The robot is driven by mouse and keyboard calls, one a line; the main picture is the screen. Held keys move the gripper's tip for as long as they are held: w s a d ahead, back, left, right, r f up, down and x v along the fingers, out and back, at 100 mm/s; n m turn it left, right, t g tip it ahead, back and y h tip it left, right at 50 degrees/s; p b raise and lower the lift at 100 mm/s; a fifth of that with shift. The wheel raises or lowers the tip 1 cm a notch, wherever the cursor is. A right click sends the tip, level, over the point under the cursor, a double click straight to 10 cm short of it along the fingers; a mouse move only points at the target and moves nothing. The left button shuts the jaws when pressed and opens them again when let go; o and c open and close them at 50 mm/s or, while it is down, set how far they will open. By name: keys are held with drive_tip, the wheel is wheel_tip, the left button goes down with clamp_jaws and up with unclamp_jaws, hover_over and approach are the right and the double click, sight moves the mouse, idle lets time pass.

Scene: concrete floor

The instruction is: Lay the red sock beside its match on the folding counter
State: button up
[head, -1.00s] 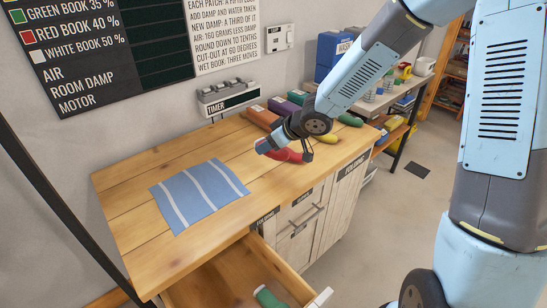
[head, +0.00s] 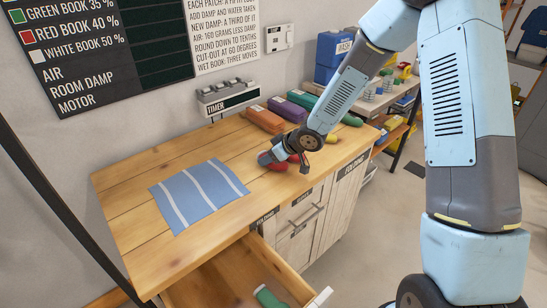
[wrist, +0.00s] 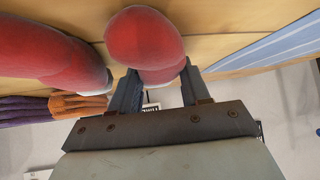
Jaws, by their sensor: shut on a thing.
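My gripper (wrist: 159,80) is shut on a red sock (wrist: 145,40), with a finger on each side of it in the wrist view. A second red sock (wrist: 45,50) lies on the counter to its left in that view, close by with a small gap. In the head view my gripper (head: 272,157) is low over the right half of the wooden folding counter (head: 135,190). Red (head: 277,166) shows beneath it, and the arm hides much of both socks. I cannot tell whether the held sock touches the counter.
A striped blue cloth (head: 200,195) lies left on the counter. Orange (head: 264,118) and purple (head: 287,109) bundles stand at the back, with a yellow item (head: 331,139) and green item (head: 352,121) at right. An open drawer (head: 225,275) below holds a green item (head: 268,297).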

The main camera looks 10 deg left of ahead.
drive_tip(key=o, duration=1.1)
drive_tip(key=shift+c, duration=0.2)
drive_tip(key=v, duration=1.2)
